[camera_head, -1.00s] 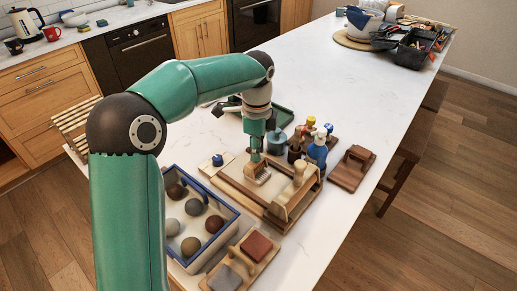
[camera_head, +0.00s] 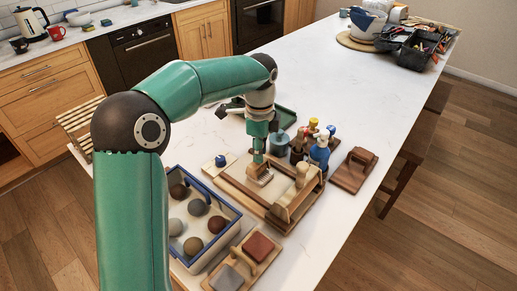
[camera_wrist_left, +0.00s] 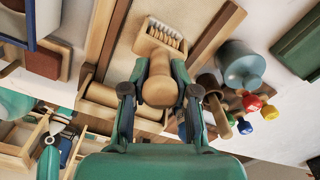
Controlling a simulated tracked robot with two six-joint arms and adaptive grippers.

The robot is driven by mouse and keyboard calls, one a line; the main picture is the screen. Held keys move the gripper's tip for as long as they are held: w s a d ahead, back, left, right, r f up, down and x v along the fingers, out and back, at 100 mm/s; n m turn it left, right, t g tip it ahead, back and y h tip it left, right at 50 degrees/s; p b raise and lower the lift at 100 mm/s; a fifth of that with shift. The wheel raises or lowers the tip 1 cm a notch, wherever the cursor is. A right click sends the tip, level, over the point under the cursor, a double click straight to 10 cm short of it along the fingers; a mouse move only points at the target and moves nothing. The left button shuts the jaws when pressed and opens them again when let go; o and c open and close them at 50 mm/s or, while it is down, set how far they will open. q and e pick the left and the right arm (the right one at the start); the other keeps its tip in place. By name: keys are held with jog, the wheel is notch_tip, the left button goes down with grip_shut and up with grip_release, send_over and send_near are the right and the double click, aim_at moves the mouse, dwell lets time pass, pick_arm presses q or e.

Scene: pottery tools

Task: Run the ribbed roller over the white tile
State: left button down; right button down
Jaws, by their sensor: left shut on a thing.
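My left gripper (camera_head: 258,158) points down over the wooden work board and is shut on the wooden handle of the ribbed roller (camera_head: 264,178). In the left wrist view the fingers (camera_wrist_left: 160,92) sit on both sides of the round handle, and the roller's pale ribbed head (camera_wrist_left: 166,35) faces away from the palm. A pale, cream slab (camera_head: 238,180), seemingly the white tile, lies on the framed board under the roller. The roller's head is at or just above the slab; I cannot tell whether they touch. My right gripper is not in view.
A blue-rimmed tray (camera_head: 228,207) of several balls stands to the left. Bottles (camera_head: 320,152) stand behind the board at the right. A wooden block on a base (camera_head: 353,170) is farther right.

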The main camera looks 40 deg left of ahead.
pick_arm(q)
jog(key=shift+d, duration=0.3)
jog(key=shift+s+d, duration=0.1)
jog(key=shift+d, duration=0.4)
dwell(0.4)
